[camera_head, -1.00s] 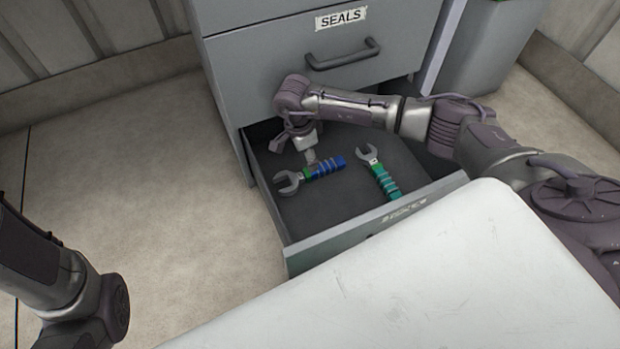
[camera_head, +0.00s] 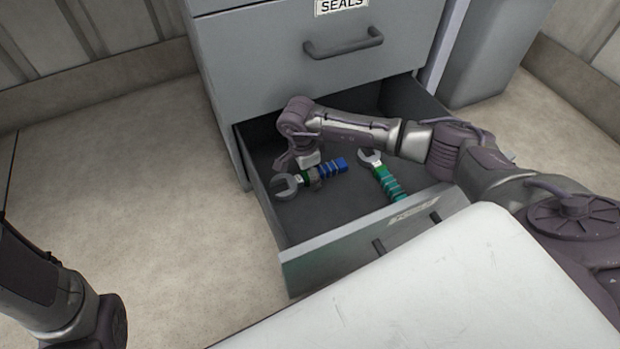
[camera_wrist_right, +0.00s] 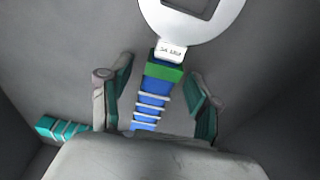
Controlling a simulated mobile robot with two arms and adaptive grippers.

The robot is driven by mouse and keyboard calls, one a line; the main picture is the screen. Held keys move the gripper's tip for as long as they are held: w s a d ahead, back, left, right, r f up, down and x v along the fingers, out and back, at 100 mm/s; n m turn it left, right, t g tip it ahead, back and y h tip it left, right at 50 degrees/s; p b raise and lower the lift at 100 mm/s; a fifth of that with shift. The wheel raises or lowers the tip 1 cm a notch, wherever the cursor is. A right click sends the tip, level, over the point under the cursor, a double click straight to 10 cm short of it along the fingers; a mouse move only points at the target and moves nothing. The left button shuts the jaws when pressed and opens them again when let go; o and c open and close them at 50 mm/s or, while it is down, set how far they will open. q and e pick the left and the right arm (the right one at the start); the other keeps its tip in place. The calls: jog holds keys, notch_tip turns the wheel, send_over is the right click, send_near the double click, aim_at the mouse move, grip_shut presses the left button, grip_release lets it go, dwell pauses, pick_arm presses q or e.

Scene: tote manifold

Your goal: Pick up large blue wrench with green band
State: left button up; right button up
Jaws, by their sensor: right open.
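The blue wrench with the green band (camera_head: 333,169) lies in the open drawer, its grey open jaw toward the left. In the right wrist view its blue handle (camera_wrist_right: 152,103) runs between my fingers, with the green band and grey head beyond them. My right gripper (camera_head: 314,180) is over the wrench near its green band; in the right wrist view (camera_wrist_right: 158,100) its two fingers stand apart on either side of the handle, with gaps. My left arm is at the lower left of the head view; its gripper is out of frame.
A second wrench with a teal-green handle (camera_head: 385,178) lies to the right in the same drawer; its handle end (camera_wrist_right: 60,128) shows in the right wrist view. The drawer front (camera_head: 330,252) and side walls surround both. The cabinet with its handle (camera_head: 343,44) rises behind.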

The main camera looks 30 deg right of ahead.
grip_shut()
jog(key=shift+r, duration=0.15)
